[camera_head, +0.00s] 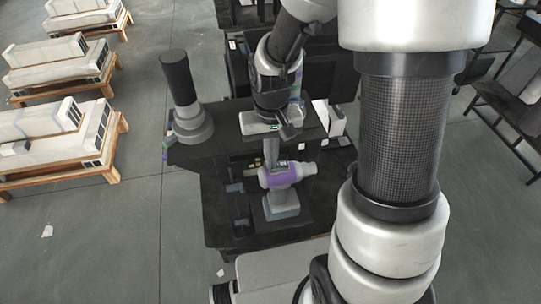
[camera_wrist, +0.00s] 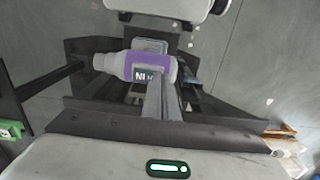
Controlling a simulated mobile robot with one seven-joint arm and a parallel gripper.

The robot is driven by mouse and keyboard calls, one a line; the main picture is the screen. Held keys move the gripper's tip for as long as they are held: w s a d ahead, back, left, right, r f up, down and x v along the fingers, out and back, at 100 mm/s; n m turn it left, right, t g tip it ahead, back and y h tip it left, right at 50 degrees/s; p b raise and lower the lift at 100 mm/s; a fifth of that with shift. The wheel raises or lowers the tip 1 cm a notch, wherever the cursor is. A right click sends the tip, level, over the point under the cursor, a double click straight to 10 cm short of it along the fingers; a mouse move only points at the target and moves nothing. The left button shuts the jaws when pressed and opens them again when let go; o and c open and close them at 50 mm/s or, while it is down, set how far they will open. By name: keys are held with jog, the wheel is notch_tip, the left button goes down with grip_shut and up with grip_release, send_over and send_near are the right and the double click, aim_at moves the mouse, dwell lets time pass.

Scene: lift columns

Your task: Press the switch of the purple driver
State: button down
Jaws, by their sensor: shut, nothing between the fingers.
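The purple driver (camera_head: 280,176) lies across the dark stand in the head view, with a purple middle, pale grey ends and a grey lower part (camera_head: 281,206) toward me. In the wrist view the driver (camera_wrist: 155,62) lies crosswise, with a dark label with white letters on its side. My gripper (camera_head: 272,163) is shut and empty, pointing down at the driver's purple middle. In the wrist view its closed fingertips (camera_wrist: 157,82) overlap the driver beside the label. I cannot tell whether they touch it. The switch cannot be made out.
A dark workstation (camera_head: 225,222) surrounds the driver, with a dark post (camera_wrist: 50,80) left in the wrist view. A grey-based black cylinder (camera_head: 180,85) stands on its left corner. Wooden pallets (camera_head: 75,160) with pale boxes are at left. The grey floor (camera_head: 90,235) is mostly clear.

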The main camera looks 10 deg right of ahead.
jog(key=shift+a+f, duration=0.1)
jog(key=shift+f, duration=0.25)
jog(key=shift+r, duration=0.15)
jog(key=shift+d+r, duration=0.25)
jog(key=shift+d, duration=0.5)
notch_tip(320, 180, up, 14)
jog(key=a+p, duration=0.2)
jog(key=p, duration=0.2)
jog(key=shift+a, duration=0.35)
jog(key=shift+f, duration=0.1)
